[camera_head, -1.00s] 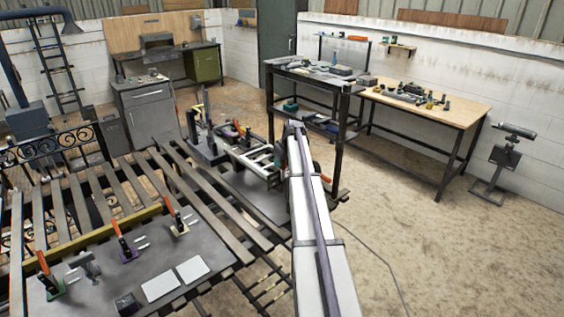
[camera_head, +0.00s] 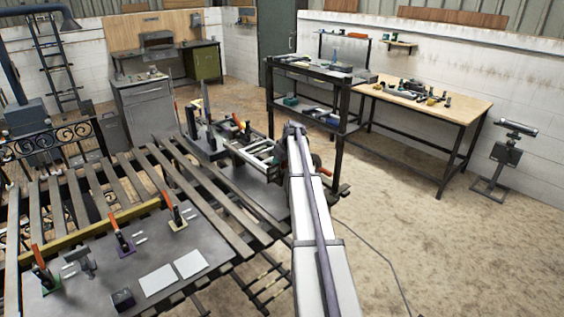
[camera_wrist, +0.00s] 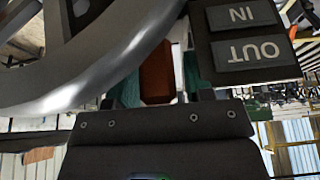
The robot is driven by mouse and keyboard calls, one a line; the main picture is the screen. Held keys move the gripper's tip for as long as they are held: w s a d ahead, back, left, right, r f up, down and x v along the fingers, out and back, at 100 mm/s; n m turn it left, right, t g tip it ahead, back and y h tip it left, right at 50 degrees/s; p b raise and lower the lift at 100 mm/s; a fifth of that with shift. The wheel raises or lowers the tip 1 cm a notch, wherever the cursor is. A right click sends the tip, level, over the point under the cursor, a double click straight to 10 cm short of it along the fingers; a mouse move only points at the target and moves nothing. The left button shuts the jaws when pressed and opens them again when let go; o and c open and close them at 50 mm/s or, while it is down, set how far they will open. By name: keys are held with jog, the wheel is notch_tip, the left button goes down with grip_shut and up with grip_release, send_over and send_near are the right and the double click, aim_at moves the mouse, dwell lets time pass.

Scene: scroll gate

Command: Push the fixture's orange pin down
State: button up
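The fixture (camera_head: 262,155) stands at the far end of the bench in the head view, just left of the end of my arm. In the wrist view a dull orange-brown piece (camera_wrist: 156,76), possibly the orange pin, shows between the fingers of my gripper (camera_wrist: 158,88). Dark teal surfaces lie on either side of it. I cannot tell whether the fingers touch it or how far apart they are. A thick grey wheel rim (camera_wrist: 120,60) crosses in front on the left. A dark plate (camera_wrist: 245,35) reading IN and OUT, upside down, is at upper right. In the head view my arm hides my gripper.
Slatted bench boards (camera_head: 205,190) run towards the fixture. Nearer are orange-handled clamps (camera_head: 122,240) on a grey plate (camera_head: 115,280). A dark shelf rack (camera_head: 315,100) and a wooden-topped table (camera_head: 430,103) stand behind and right. The floor at right is open.

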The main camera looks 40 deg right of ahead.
jog(key=shift+o, duration=0.5)
jog(key=shift+r, duration=0.2)
jog(key=p+v, duration=1)
jog(key=shift+s+r, duration=0.2)
jog(key=shift+s, duration=0.05)
